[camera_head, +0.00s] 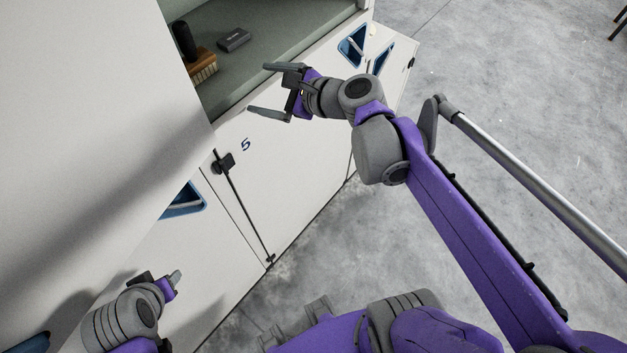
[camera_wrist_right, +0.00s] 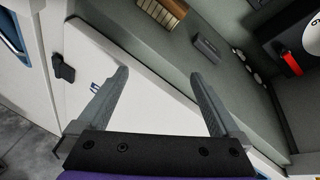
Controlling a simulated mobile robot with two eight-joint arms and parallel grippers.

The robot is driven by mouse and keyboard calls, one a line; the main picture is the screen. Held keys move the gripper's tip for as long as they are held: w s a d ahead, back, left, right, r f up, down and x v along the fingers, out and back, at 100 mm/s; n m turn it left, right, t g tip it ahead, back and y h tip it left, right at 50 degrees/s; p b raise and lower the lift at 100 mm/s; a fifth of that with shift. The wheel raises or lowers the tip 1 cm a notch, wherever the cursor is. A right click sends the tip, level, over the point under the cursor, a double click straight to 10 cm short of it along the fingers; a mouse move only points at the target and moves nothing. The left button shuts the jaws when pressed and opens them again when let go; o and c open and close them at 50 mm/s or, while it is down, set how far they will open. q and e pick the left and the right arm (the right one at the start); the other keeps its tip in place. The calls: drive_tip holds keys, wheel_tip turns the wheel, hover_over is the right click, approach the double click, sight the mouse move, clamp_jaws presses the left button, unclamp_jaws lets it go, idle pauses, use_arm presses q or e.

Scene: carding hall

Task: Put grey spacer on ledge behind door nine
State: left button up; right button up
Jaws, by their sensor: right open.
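A small dark grey block (camera_head: 233,40), which looks like the grey spacer, lies on the grey-green counter (camera_head: 262,50) inside an open bay. It also shows in the right wrist view (camera_wrist_right: 207,48). My right gripper (camera_head: 258,88) is open and empty at the front edge of the counter, its fingers pointing towards the bay and apart from the block. My left gripper (camera_head: 160,280) is low at the left by the white cabinet front; its finger gap is unclear. I cannot make out door nine or its ledge.
A wooden brush (camera_head: 203,66) with a black handle stands left of the block. Below the counter is a white door marked 5 (camera_head: 280,150) with a black latch (camera_head: 222,162).

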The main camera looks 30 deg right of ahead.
drive_tip(key=s+f+n+g+h, duration=0.6)
drive_tip(key=s+f+n, duration=1.1)
drive_tip(key=n, duration=0.7)
drive_tip(key=shift+s+f+n+g, duration=0.25)
drive_tip(key=shift+s+n+g, duration=0.2)
drive_tip(key=shift+s, duration=0.75)
